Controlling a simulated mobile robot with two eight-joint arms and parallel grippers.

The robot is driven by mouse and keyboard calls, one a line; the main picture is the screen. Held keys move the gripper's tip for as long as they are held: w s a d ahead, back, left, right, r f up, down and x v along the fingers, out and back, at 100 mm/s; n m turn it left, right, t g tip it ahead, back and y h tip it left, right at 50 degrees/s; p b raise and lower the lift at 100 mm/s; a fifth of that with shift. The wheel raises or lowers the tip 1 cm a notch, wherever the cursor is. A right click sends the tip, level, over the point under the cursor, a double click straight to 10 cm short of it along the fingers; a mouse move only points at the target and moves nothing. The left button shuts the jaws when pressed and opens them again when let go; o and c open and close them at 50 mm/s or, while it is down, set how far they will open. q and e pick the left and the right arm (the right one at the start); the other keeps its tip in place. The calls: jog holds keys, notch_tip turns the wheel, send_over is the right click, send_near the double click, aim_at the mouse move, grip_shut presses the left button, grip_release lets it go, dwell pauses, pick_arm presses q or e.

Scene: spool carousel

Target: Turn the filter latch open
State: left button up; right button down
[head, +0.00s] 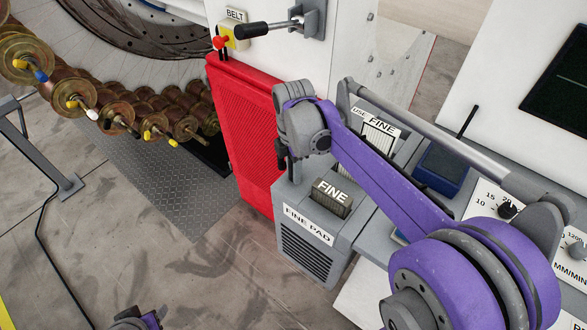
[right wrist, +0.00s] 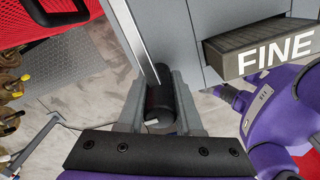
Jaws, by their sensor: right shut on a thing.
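The latch handle has a black cylindrical grip (right wrist: 160,105) on a thin silver rod (right wrist: 137,35), seen in the right wrist view. My right gripper (right wrist: 160,98) is shut on this grip, with one finger on each side. In the head view my right gripper (head: 283,158) is at the left side of the grey filter housing (head: 290,247) labelled FINE PAD, and the grip is mostly hidden there. A filter block (head: 330,198) marked FINE sits in the housing's top opening. A small part of my left gripper (head: 140,320) shows at the bottom edge; its fingers cannot be made out.
A red perforated panel (head: 245,130) stands left of the housing. Brass spools (head: 75,95) hang on the carousel at the upper left. A BELT lever (head: 255,29) is above. A dark blue tray (head: 442,168) and a control panel (head: 500,205) are to the right.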

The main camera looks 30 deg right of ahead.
dwell(0.5)
jog(key=c, duration=0.6)
grip_release()
jog(key=shift+r, duration=0.1)
notch_tip(320, 180, up, 11)
jog(key=shift+f+p, duration=0.15)
jog(key=shift+p, duration=0.2)
